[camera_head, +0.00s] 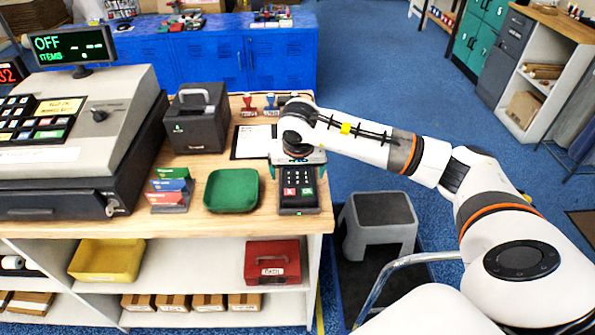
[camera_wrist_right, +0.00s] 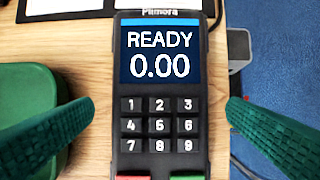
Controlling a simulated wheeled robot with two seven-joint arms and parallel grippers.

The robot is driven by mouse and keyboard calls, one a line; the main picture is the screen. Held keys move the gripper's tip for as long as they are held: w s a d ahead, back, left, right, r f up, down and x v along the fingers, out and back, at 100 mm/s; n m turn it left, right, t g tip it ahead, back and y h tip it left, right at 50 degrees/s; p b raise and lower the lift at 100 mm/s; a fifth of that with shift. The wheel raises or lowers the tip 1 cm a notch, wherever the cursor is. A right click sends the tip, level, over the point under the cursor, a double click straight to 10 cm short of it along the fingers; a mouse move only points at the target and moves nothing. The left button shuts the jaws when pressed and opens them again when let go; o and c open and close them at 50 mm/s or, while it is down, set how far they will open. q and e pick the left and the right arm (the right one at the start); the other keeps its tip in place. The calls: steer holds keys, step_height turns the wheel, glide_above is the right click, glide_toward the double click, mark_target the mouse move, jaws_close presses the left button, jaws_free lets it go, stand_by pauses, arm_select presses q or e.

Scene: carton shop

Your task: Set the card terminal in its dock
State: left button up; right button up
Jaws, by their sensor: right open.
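The card terminal (camera_head: 298,179) is dark, with a number keypad and red and green keys, near the counter's right front corner. Its screen reads READY 0.00 in the right wrist view (camera_wrist_right: 160,55). In the head view it appears to sit upright in a dark dock (camera_head: 299,209) with a small green light at the front; how fully it is seated I cannot tell. My right gripper (camera_head: 297,168) is open above it, one green finger on each side. In the right wrist view both fingers (camera_wrist_right: 160,118) stand apart from the terminal's sides. My left gripper is not in view.
A green tray (camera_head: 232,190) lies close left of the terminal. A clipboard (camera_head: 253,142), stamps (camera_head: 271,104) and a black box (camera_head: 195,122) are behind. The cash register (camera_head: 75,125) fills the left. A grey step stool (camera_head: 379,218) stands right of the counter's edge.

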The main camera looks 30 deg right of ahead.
steer(key=b+v, duration=0.2)
steer(key=v, duration=0.9)
steer(key=shift+r, duration=0.2)
